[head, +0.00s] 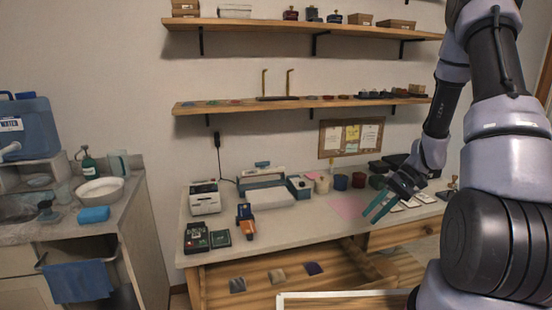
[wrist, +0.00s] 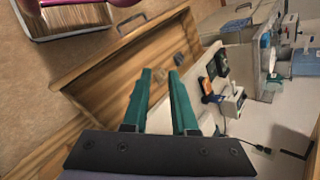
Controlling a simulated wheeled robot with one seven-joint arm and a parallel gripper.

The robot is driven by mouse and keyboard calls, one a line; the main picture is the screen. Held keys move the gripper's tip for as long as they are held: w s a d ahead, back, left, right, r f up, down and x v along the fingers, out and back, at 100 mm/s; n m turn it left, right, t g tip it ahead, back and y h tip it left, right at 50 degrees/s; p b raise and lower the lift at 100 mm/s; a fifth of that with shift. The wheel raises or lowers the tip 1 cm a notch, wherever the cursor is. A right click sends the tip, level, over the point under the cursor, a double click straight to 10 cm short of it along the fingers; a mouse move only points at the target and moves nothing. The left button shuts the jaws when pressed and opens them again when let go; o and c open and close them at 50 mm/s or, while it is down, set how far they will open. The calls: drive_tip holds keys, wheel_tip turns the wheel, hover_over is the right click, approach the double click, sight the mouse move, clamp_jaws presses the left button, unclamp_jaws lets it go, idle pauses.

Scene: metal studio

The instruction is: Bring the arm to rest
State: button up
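My gripper (head: 371,218) is at the right in the head view, above the desk (head: 290,236) and near its front edge. Its two teal fingers also show in the wrist view (wrist: 160,72), parallel with a clear gap between them. Nothing is held in the gap. My arm comes down from the upper right and bends over the right end of the desk.
An open wooden drawer (head: 212,285) juts out below the desk, with several small pouches inside. A pink sheet (head: 347,207), dark red and green jars, and small machines stand on the desk. Two wall shelves (head: 235,107) hang behind. A sink counter is left.

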drive_tip(key=s+a+r+t+h, duration=0.1)
drive_tip(key=s+r+t+h, duration=0.1)
drive_tip(key=r, duration=0.9)
drive_tip(key=s+a+r+t+h, duration=0.1)
drive_tip(key=s+r+t, duration=0.3)
drive_tip(key=r, duration=0.7)
drive_tip(key=s+a+r+m+t+h, duration=0.1)
drive_tip(key=s+r+t+h, duration=0.2)
drive_tip(key=s+r, duration=0.3)
wheel_tip(320, 180, up, 5)
drive_tip(key=shift+s+f+h, duration=0.1)
drive_tip(key=shift+s+h, duration=0.2)
drive_tip(key=shift+s, duration=0.1)
